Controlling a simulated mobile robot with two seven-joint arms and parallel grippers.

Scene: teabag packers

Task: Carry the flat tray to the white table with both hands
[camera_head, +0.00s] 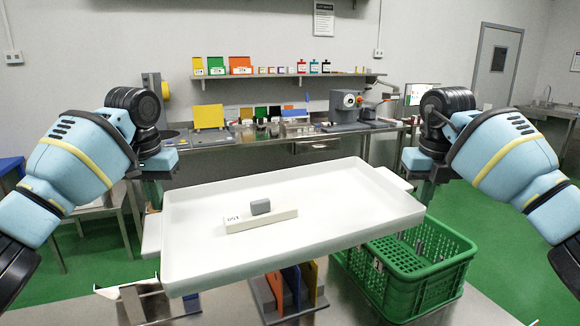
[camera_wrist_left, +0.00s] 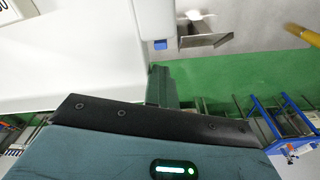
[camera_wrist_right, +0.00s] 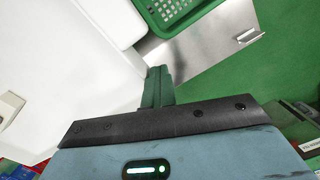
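The flat white tray (camera_head: 340,180) lies askew over the metal table in front of me, above a rack and the left part of a green crate. My right gripper (camera_head: 424,195) is just outside the tray's right side, near the right handle (camera_head: 393,178). Whether either gripper's fingers are open or shut is unclear.
The green crate (camera_head: 455,246) stands at the right of the metal table (camera_head: 475,307). The rack with coloured dividers (camera_head: 306,285) is under the tray. A pale table (camera_head: 105,205) stands at the left. A long workbench (camera_head: 250,143) with machines runs along the wall.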

